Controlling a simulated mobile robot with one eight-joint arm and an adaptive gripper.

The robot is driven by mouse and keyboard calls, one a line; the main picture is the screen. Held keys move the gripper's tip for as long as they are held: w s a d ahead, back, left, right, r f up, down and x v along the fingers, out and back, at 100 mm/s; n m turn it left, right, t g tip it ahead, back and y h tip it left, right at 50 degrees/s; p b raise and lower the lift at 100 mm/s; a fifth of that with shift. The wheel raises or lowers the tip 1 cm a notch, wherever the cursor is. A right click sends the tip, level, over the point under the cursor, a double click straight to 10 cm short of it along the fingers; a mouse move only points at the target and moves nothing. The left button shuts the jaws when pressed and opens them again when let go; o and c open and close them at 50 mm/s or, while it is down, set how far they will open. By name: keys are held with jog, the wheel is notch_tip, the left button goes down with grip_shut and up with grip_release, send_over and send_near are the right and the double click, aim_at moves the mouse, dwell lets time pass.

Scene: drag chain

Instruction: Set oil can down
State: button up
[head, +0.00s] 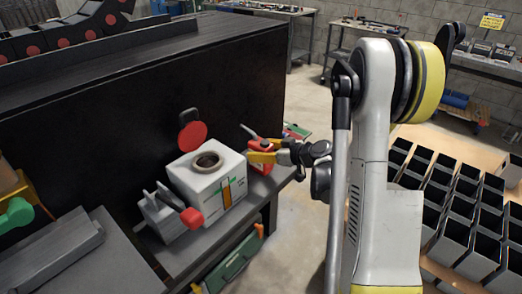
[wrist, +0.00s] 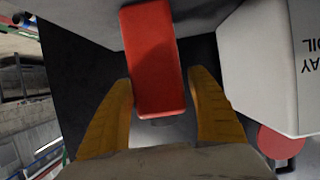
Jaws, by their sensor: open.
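In the wrist view the red can (wrist: 152,60) lies between the two fingers of my gripper (wrist: 162,92).
The white tank (head: 208,180) with a round top opening stands left of the can; it also shows in the wrist view (wrist: 258,60). A grey vice-like block with a red knob (head: 192,217) is farther left. A black machine wall (head: 140,110) rises behind. Dark bins (head: 450,200) stand at right.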

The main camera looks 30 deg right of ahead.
jog(key=p+v, duration=0.3)
jog(key=v, duration=0.9)
jog(key=s+a+r+m+g+h, duration=0.1)
jog(key=s+a+r+g, duration=0.15)
jog(key=a, duration=0.55)
jog(key=s+a+r+m+g, duration=0.1)
jog(key=s+a+r+g, duration=0.15)
jog(key=a, duration=0.45)
jog(key=s+a+r+m+h, duration=0.1)
jog(key=s+a+r, duration=0.1)
jog(key=s, duration=0.4)
jog(key=s+a+r+m+h, duration=0.1)
jog(key=s+a+r+h, duration=0.1)
jog(key=s+a, duration=0.2)
jog(key=shift+s+a+h, duration=0.25)
jog(key=shift+s+h, duration=0.05)
jog(key=shift+s, duration=0.8)
